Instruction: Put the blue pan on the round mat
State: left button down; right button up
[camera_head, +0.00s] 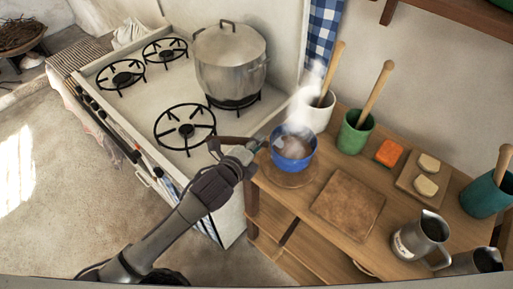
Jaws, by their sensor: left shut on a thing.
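The blue pan (306,161) is at the left end of the wooden counter beside the stove, looks upright and has steam rising from it. My left gripper (260,143) is shut on the pan at its left side, by the brown handle (226,140). The round mat (287,180) lies on the counter under and in front of the pan. The pan covers the mat's far part. I cannot tell whether the pan touches the mat or hangs just above it. My right gripper is not in view.
A square brown board (348,201) lies right of the mat. A white pot (318,113) and a green pot (354,134) with wooden-handled tools stand behind. Metal jugs (420,236) are at the front right. A large steel pot (230,62) stands on the stove (150,95).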

pick_arm(q)
jog(key=shift+d+f, duration=0.1)
jog(key=shift+f, duration=1)
jog(key=c, duration=1.4)
grip_release()
jog(key=shift+f, duration=0.25)
jog(key=shift+c, duration=0.2)
jog(key=o, duration=0.4)
jog(key=shift+s+r, duration=0.1)
jog(key=shift+o, duration=0.2)
jog(key=shift+r, duration=0.15)
jog(key=shift+s+a, duration=0.25)
jog(key=shift+s, duration=0.05)
jog(key=b+v, duration=0.1)
jog(key=v, duration=1)
